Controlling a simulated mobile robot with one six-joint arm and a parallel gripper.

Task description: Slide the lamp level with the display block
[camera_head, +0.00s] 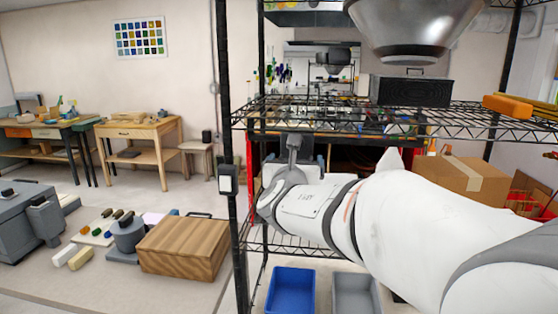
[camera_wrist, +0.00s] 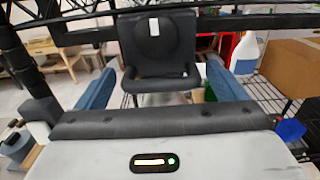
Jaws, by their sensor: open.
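A small black unit with a white face (camera_head: 228,181), perhaps the lamp, is on the black left post of the wire rack. A large metal dome (camera_head: 415,28) shaped like a lampshade shows at the top right. A dark block (camera_head: 410,91) stands on the upper wire shelf; I cannot tell whether it is the display block. My gripper (camera_head: 293,170) is in front of the rack, right of the post and apart from the black unit. In the wrist view its blue fingers (camera_wrist: 160,82) are spread, with a dark labelled piece (camera_wrist: 157,50) showing between them; contact is unclear.
A wooden box (camera_head: 185,248) and tools lie on the floor mat at left. A blue bin (camera_head: 291,291) and a grey bin (camera_head: 355,294) are below. A cardboard box (camera_head: 460,179) is at right, and an orange item (camera_head: 507,105) lies on the upper shelf.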

